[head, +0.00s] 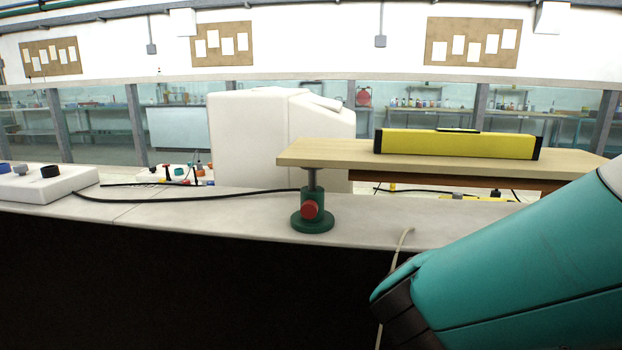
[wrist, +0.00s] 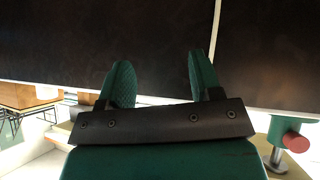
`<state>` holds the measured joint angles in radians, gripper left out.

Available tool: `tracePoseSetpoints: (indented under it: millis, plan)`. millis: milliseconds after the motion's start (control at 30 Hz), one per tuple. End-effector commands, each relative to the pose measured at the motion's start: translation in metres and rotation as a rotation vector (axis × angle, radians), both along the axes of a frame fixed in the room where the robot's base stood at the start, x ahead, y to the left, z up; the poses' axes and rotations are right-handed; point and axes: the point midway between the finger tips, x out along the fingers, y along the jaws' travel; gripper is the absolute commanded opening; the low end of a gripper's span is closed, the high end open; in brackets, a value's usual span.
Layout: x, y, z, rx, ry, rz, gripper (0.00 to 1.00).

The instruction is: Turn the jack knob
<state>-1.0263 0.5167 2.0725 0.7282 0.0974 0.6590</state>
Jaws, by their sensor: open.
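The jack stands on the pale bench ledge in the head view, with a round green base (head: 313,222) and a grey post under one end of a wooden board (head: 330,152). Its red jack knob (head: 311,210) faces the front. In the wrist view the red knob (wrist: 297,141) shows at the lower right edge, with the green jack partly cut off. My gripper (wrist: 160,60) is open and empty, its two green fingers apart in front of a dark surface. The knob is to the right of the fingers and apart from them. The head view shows my teal arm at lower right, but not the fingers.
A yellow spirit level (head: 458,144) lies on the board. A black cable (head: 200,199) runs along the ledge to the jack. A pale cord (head: 396,252) hangs over the ledge's front edge. A white control box (head: 45,187) with knobs sits at left.

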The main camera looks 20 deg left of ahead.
Motion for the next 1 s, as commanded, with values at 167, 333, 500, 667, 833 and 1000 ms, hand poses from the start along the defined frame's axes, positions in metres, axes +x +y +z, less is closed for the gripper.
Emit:
tracePoseSetpoints:
  millis: [167, 333, 500, 667, 833, 1000]
  plan:
    - [-0.024, 0.097, 0.050, 0.019, -0.400, 0.104, 0.58]
    - [-0.067, 0.153, 0.074, 0.082, -0.646, 0.225, 0.58]
    - [-0.093, 0.179, 0.097, 0.179, -0.737, 0.280, 0.58]
    - [-0.082, 0.183, 0.100, 0.188, -0.746, 0.280, 0.58]
    - [-0.049, 0.189, 0.101, 0.186, -0.744, 0.277, 0.58]
    - [-0.010, 0.198, 0.101, 0.188, -0.744, 0.276, 0.58]
